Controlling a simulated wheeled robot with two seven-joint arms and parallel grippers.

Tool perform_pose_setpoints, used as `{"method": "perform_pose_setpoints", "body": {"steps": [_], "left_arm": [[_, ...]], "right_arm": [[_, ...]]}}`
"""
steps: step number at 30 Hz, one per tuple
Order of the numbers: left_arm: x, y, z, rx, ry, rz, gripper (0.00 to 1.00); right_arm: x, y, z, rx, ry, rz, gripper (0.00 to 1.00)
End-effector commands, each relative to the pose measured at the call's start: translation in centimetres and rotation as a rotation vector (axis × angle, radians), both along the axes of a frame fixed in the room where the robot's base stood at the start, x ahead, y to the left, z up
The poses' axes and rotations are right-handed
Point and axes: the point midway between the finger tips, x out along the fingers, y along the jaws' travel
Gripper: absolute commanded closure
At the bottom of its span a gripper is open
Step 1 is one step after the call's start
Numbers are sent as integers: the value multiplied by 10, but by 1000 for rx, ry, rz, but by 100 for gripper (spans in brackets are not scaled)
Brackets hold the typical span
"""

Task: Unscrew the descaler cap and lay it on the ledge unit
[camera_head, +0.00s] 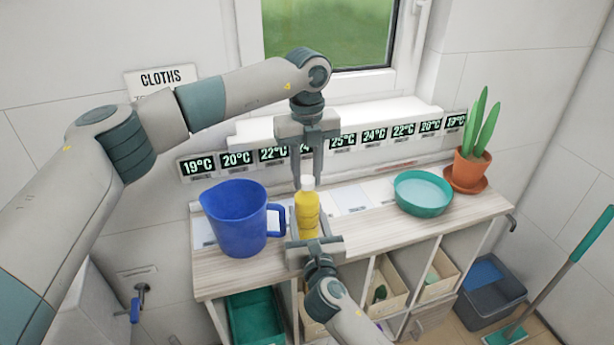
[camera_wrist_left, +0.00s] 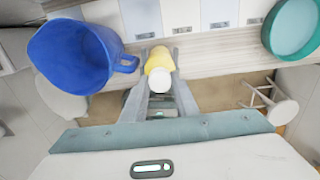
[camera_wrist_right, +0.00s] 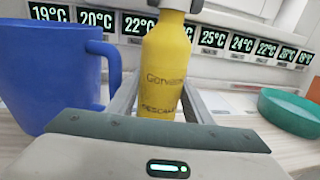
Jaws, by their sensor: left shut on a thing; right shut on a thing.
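The descaler bottle (camera_head: 307,218) is yellow and stands upright on the wooden top of the ledge unit (camera_head: 365,222). Its white cap (camera_head: 307,184) is at the bottle's top and also shows in the left wrist view (camera_wrist_left: 160,80). My left gripper (camera_head: 307,186) points down from above and is shut on the cap. My right gripper (camera_head: 314,240) comes from the front and is shut on the bottle's body, which fills the middle of the right wrist view (camera_wrist_right: 163,70). The fingers partly hide the cap's sides and the bottle's lower part.
A blue jug (camera_head: 236,218) stands close left of the bottle, its handle toward it. A teal bowl (camera_head: 423,193) and a potted cactus (camera_head: 471,168) stand to the right. Temperature labels line the back. Bare top lies between bottle and bowl.

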Motion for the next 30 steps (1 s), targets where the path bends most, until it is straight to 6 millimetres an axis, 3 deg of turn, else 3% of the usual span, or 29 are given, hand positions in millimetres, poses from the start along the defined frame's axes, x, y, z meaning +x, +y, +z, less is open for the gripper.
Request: {"method": "perform_pose_setpoints", "body": {"steps": [30], "left_arm": [[0, 0, 21, -1, -1, 0, 100]], "right_arm": [[0, 0, 0, 0, 1, 0, 100]]}}
